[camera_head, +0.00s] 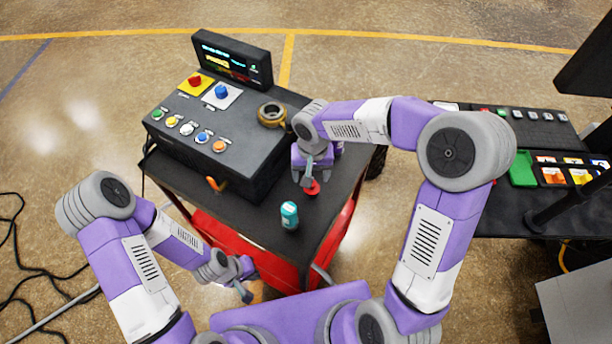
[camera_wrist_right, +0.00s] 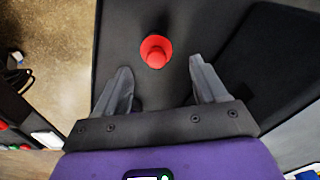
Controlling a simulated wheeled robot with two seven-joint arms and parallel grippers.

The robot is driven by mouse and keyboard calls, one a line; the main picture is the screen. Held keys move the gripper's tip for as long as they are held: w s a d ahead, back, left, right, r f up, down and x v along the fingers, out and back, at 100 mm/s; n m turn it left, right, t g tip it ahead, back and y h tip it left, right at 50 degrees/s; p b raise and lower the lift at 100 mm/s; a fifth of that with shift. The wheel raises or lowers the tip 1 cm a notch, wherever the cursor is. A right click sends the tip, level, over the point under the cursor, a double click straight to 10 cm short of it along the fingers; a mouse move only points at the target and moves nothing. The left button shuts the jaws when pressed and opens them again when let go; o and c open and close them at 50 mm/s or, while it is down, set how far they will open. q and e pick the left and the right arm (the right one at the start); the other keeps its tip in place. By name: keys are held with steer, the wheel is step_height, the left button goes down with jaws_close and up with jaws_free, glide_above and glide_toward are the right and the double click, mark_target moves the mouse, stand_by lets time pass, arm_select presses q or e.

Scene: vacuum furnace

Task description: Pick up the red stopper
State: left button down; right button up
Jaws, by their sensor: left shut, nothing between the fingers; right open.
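The red stopper (camera_head: 312,187) stands on the black top of the cart (camera_head: 262,222), near the cart's right edge. In the right wrist view the red stopper (camera_wrist_right: 155,51) lies ahead of the fingertips, roughly midway between them. My right gripper (camera_head: 311,180) points down just above and beside the stopper. In its wrist view the right gripper (camera_wrist_right: 160,80) is open, with nothing between its fingers. My left gripper (camera_head: 246,294) is shut and empty, low in front of the cart, away from the stopper.
A teal bottle (camera_head: 289,215) stands on the cart near the stopper. A control box (camera_head: 220,130) with coloured buttons and a screen fills the cart's left part. A brass-coloured ring (camera_head: 271,114) sits on the box. A dark table (camera_head: 490,212) with trays stands at the right.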

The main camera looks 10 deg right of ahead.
mark_target(312, 189)
steer(key=shift+a+f, duration=0.1)
steer(key=shift+a, duration=0.25)
steer(key=f, duration=0.5)
steer(key=d+f, duration=0.1)
steer(key=f, duration=0.1)
steer(key=shift+s+f, duration=0.15)
steer(key=shift+s, duration=0.05)
steer(key=c, duration=1.1)
steer(key=shift+r, duration=5.1)
